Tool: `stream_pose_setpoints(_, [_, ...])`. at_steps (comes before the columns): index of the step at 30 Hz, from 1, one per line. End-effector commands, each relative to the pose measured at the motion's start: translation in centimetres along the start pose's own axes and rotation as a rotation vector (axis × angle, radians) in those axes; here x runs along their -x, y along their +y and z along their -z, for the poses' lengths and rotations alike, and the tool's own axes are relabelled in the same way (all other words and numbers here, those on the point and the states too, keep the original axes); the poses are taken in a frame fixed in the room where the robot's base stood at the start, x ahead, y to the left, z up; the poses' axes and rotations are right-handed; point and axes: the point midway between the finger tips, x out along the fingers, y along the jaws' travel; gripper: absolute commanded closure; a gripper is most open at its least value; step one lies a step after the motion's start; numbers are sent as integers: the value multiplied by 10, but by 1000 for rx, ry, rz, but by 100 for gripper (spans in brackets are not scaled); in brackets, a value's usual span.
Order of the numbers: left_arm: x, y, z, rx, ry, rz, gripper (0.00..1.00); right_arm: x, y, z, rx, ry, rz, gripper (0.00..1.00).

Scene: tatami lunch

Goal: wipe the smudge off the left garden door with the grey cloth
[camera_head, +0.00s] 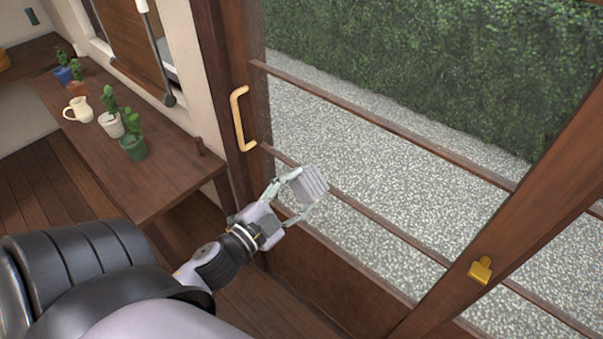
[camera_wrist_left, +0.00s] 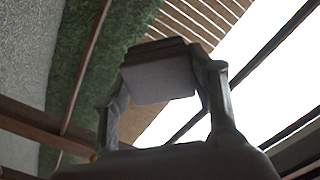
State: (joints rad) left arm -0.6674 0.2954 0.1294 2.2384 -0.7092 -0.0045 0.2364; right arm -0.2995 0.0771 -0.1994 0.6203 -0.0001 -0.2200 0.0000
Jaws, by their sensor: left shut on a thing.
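The left garden door (camera_head: 330,275) has a brown wooden frame, glass with thin crossbars, and a pale vertical handle (camera_head: 239,120) at its left. My left gripper (camera_head: 305,190) is in front of the door's lower glass, right of and below the handle. It is shut on the grey cloth (camera_head: 314,182), a small folded pad. In the left wrist view the cloth (camera_wrist_left: 160,82) sits between both fingers. I cannot tell whether it touches the glass. I cannot make out the smudge in either view. My right gripper is not in view.
A wooden shelf (camera_head: 165,185) at the left carries potted cacti (camera_head: 133,148) and a cream jug (camera_head: 78,109). Its corner is close to my left arm. A brass latch (camera_head: 480,270) is on the post at the right. Gravel and a hedge (camera_head: 430,60) lie beyond the glass.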

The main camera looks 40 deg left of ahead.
Motion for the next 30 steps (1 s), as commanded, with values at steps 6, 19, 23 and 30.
stream_pose_setpoints(6, [4, 1, 0, 1, 0, 0, 70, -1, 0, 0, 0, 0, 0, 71])
stream_pose_setpoints(19, [30, 0, 0, -1, 1, 1, 70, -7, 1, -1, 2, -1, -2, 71])
stream_pose_setpoints(23, [30, 0, 0, -1, 1, 1, 70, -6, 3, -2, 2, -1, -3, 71])
stream_pose_setpoints(30, [30, 0, 0, -1, 1, 0, 70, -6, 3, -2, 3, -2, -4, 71])
